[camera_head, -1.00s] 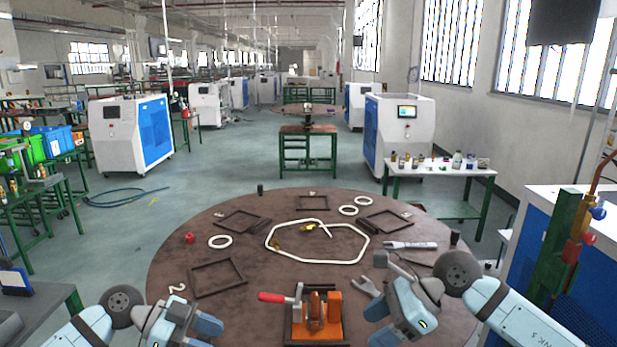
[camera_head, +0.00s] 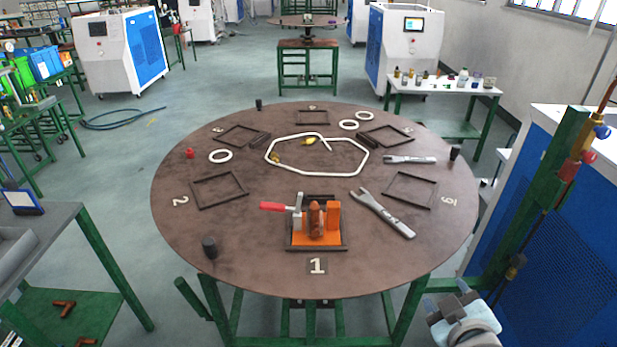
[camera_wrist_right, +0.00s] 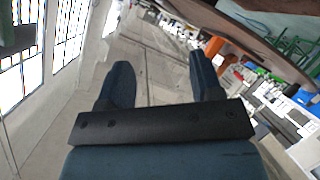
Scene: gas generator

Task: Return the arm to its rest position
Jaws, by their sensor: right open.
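My right gripper (camera_head: 447,298) is low at the right front, outside the round table's edge, apart from everything on it. In the right wrist view my right gripper (camera_wrist_right: 160,85) has its two fingers well apart with nothing between them. My left gripper and arm are out of the head view. The brown round table (camera_head: 240,270) carries an orange clamp fixture (camera_head: 318,222) with a red handle at its front, by the label 1.
Two grey wrenches (camera_head: 383,213) (camera_head: 410,160), dark square frames (camera_head: 219,190), white rings (camera_head: 220,156) and a white tube loop (camera_head: 290,169) lie on the table. A blue and white cabinet (camera_head: 560,220) stands at right. A grey-topped bench (camera_head: 45,240) is at left.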

